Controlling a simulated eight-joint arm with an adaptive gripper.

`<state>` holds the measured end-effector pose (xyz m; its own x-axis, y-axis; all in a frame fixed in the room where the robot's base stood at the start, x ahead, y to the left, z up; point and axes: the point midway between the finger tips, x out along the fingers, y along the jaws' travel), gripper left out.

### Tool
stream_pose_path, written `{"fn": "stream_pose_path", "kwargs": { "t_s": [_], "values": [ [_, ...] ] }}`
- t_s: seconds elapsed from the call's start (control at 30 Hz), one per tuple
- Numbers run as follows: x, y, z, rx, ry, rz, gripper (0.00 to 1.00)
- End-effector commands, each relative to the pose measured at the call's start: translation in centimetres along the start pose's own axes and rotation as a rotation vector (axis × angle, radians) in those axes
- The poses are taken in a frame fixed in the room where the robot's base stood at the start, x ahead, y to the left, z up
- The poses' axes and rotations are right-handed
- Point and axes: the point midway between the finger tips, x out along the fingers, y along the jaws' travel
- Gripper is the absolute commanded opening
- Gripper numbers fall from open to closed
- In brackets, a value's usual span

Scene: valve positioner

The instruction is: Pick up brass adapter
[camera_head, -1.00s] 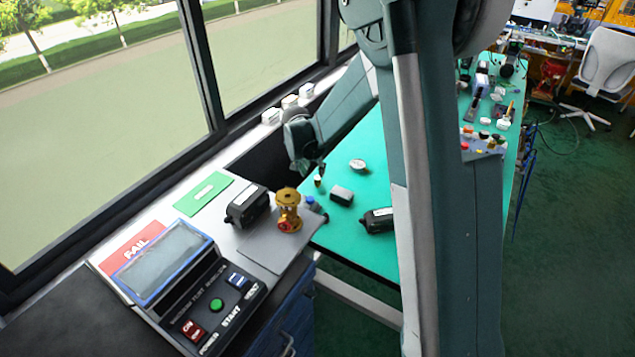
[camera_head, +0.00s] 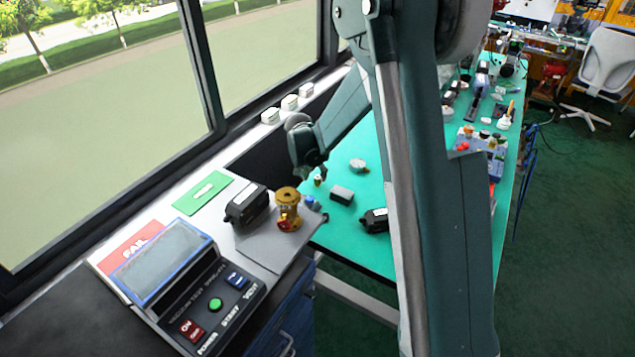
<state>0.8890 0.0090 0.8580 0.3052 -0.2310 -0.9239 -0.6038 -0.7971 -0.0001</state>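A small brass-coloured piece (camera_head: 318,181), likely the brass adapter, stands on the green table top near its left edge. My gripper (camera_head: 316,172) points down right above it and partly overlaps it in this view. The fingers are small and dark, so I cannot tell whether they are open, shut or touching the piece. A larger brass and red valve-like part (camera_head: 288,210) stands upright on the grey mat, apart from my gripper.
Another black device (camera_head: 246,204) and a tester with a screen (camera_head: 165,262) stand at left. My arm hides part of the table.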

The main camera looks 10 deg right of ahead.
Motion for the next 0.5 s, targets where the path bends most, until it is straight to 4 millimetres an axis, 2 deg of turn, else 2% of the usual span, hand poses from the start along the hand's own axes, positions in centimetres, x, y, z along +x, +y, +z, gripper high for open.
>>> {"fn": "stream_pose_path", "kwargs": {
  "t_s": [0.2, 0.5],
  "values": [
    [2.6, 0.2, 0.1, 0.0, 0.0, 0.0, 0.34],
    [3.9, 0.2, 0.1, 0.0, 0.0, 0.0, 0.34]
  ]
}}
